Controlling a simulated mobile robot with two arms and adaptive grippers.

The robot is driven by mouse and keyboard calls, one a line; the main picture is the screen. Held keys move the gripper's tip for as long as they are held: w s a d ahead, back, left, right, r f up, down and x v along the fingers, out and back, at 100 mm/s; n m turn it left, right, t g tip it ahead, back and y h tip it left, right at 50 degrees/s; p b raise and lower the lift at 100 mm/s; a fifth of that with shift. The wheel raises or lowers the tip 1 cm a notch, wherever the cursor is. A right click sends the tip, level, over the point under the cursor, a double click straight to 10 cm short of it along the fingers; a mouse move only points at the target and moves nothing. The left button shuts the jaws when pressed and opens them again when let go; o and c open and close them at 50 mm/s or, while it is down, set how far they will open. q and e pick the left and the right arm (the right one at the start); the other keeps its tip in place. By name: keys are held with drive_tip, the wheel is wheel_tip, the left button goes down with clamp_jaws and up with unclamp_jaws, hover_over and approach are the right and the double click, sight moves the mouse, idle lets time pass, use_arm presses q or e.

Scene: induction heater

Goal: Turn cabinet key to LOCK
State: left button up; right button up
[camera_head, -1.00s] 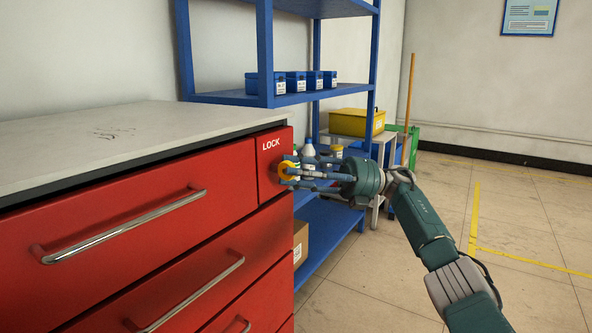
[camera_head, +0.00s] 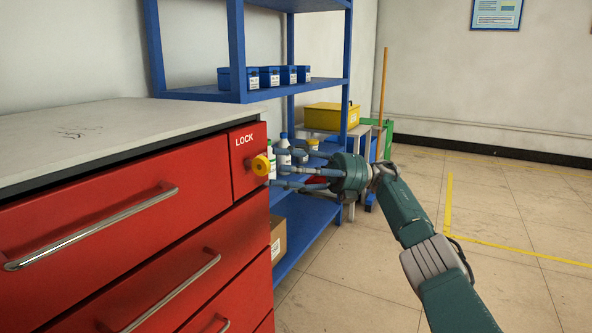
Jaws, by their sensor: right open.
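The red cabinet (camera_head: 120,225) stands at the left with a grey worktop. The fingertips are a little to the right of the knob and hold nothing. The knob's face is seen from the side, so its turn angle is hard to tell. My left gripper is not in view.
Blue shelving (camera_head: 238,60) with several blue bins and white bottles stands behind the gripper. A yellow box (camera_head: 330,117) sits on a small grey stand. Long drawer handles (camera_head: 95,230) jut from the cabinet front. The floor (camera_head: 500,220) at the right is clear.

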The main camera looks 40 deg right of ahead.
drive_tip(key=v, duration=0.3)
drive_tip(key=shift+s+d, duration=0.1)
drive_tip(key=shift+d, duration=0.1)
drive_tip(key=shift+s+f, duration=0.1)
drive_tip(key=shift+f, duration=0.05)
idle(0.6)
